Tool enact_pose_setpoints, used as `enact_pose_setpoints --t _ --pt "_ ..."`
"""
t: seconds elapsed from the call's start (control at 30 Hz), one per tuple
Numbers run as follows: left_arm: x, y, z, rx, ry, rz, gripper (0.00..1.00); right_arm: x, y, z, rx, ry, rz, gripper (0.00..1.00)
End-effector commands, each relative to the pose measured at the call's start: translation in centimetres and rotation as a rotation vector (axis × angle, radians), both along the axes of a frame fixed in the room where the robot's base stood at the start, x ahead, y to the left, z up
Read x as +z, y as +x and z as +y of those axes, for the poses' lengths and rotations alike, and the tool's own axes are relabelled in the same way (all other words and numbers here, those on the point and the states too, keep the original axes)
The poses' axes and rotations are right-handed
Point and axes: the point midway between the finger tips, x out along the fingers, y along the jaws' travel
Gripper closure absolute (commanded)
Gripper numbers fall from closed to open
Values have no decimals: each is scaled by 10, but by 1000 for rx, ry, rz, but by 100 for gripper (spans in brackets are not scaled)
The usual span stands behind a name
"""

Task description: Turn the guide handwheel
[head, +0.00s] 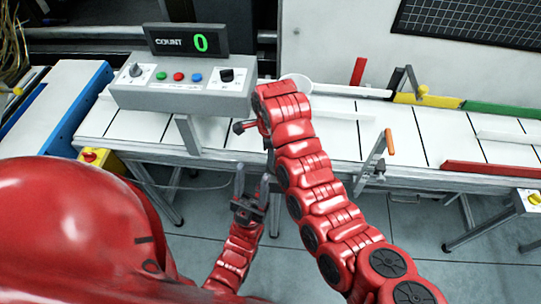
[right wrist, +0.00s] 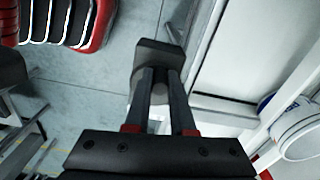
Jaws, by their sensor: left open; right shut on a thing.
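My right gripper (right wrist: 160,80) is shut on a dark, blocky part that looks like the guide handwheel (right wrist: 160,56). In the right wrist view its two fingers stand close together against that part, over the floor beside the table's front side. In the head view my red right arm covers most of this gripper and the handwheel, so the wheel's rim and angle cannot be told. My left gripper (head: 251,190) is open and empty, fingers pointing up, in front of the table's front edge and left of my right arm.
A grey control box (head: 185,92) with buttons and a display (head: 187,40) reading COUNT 0 stands over the conveyor table (head: 335,139). A white round part (head: 297,82) is behind my right arm. An orange-tipped lever (head: 390,142) and a red rail (head: 490,170) are to the right.

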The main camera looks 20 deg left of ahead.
Motion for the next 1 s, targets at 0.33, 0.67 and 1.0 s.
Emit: enact_pose_setpoints --t 0.33,0.67,1.0 --pt "0 0 0 0 0 0 50 1 2 0 -2 2 -5 72" --pt "0 0 0 0 0 0 50 1 1 0 -1 1 -3 48" --pt "13 0 0 0 0 0 50 26 3 -1 -4 2 -2 48"
